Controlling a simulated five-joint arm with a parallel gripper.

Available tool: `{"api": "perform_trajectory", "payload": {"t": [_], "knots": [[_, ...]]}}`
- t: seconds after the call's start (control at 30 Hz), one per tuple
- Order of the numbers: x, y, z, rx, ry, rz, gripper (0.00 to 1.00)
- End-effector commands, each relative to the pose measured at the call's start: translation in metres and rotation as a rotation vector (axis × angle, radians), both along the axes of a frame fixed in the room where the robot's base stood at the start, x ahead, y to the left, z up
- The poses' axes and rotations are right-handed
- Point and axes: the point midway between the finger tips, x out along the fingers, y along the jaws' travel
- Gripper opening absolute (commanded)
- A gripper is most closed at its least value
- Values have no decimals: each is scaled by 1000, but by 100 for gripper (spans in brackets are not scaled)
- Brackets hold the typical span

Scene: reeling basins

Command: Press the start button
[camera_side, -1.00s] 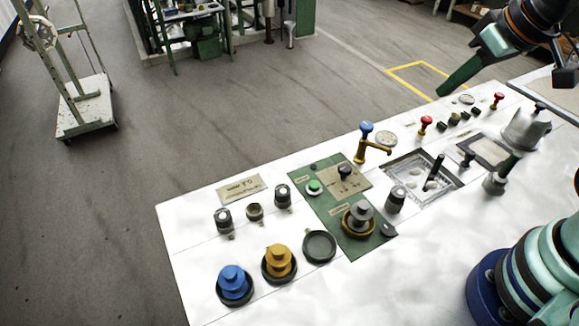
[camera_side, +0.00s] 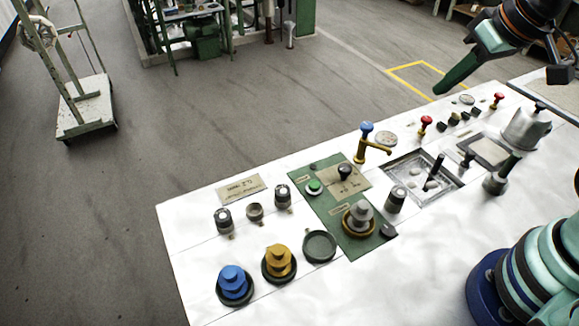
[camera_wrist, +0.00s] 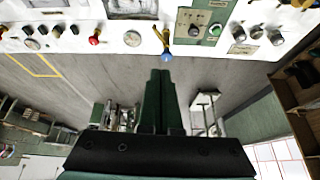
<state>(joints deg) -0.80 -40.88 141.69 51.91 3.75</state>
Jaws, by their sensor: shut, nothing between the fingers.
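The green start button (camera_side: 314,187) sits on a green panel (camera_side: 331,215) in the middle of the white console. In the wrist view the button (camera_wrist: 215,29) shows small near the top, right of centre. A black knob (camera_side: 344,171) is beside it on a beige plate. My gripper (camera_side: 438,92) is at the upper right in the side view, above the console's far edge and well apart from the button. In the wrist view its green fingers (camera_wrist: 160,74) are together and empty, pointing toward a blue-topped tap (camera_wrist: 166,55).
The blue-topped brass tap (camera_side: 368,140) stands upright between my gripper and the green panel. Red knobs (camera_side: 425,124), a lever (camera_side: 435,172) and a metal vessel (camera_side: 527,126) rise from the right side. Blue (camera_side: 234,281) and yellow (camera_side: 278,260) stepped knobs stand at the front left.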

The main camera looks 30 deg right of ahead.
Motion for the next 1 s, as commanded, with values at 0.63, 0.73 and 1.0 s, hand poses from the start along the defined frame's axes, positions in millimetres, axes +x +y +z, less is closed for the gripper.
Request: {"api": "perform_trajectory", "payload": {"t": [0.63,0.73,1.0], "knots": [[75,90,-24,322,295,-815,0],[85,108,-35,342,330,-964,0],[102,152,-70,356,382,-1322,0]]}}
